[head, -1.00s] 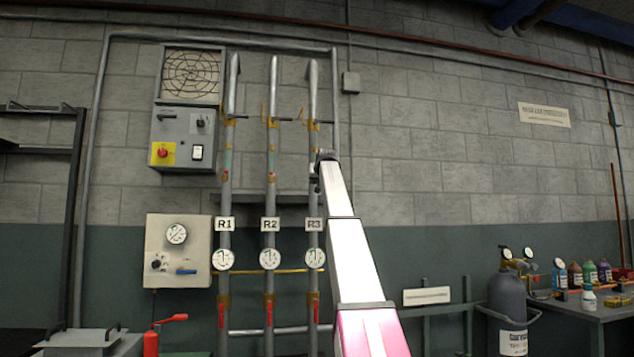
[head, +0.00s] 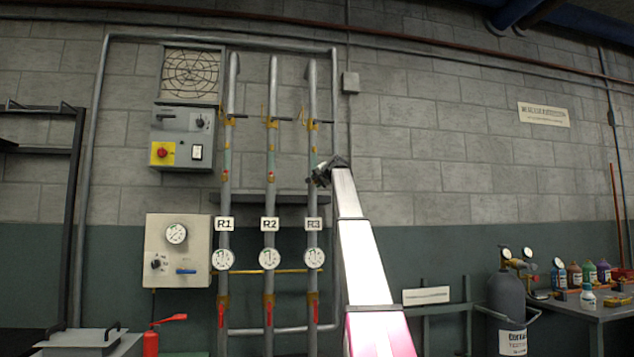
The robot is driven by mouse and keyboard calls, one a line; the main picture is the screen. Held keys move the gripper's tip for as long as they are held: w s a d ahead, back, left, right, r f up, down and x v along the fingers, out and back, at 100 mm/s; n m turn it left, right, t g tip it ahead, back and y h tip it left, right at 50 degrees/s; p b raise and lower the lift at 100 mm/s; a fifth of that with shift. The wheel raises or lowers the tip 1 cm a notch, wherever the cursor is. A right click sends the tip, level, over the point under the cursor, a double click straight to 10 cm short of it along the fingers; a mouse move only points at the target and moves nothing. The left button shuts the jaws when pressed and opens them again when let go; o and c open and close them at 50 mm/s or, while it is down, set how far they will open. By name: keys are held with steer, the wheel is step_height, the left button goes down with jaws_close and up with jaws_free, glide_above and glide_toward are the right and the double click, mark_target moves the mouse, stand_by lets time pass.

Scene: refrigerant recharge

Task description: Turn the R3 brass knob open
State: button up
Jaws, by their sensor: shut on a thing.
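The R3 pipe (head: 312,95) is the rightmost of three upright grey pipes, with a white R3 label (head: 314,224) and a round gauge (head: 314,258) below it. My gripper (head: 317,178) is at this pipe, above the label, level with the small brass fittings on R1 and R2. It is shut on the R3 brass knob, which the gripper mostly hides. The knob's turn position cannot be made out. My arm comes up from the lower right, its wrist tilted to the right of the pipe.
The R1 pipe (head: 227,95) and R2 pipe (head: 272,95) stand close on the left, with red-handled valves low down. A control box (head: 183,136) and a gauge panel (head: 178,251) hang further left. A gas cylinder (head: 507,300) stands at lower right.

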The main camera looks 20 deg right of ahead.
steer(key=m+y, duration=0.1)
steer(key=m, duration=0.2)
steer(key=shift+f+t, duration=0.15)
steer(key=shift+t, duration=0.25)
steer(key=shift+m+t+y, duration=0.4)
steer(key=shift+m+t, duration=0.3)
steer(key=shift+m, duration=0.8)
steer(key=o, duration=0.9)
steer(key=shift+s, duration=0.15)
steer(key=v, duration=1)
steer(key=shift+s+d, duration=0.1)
steer(key=shift+s, duration=0.2)
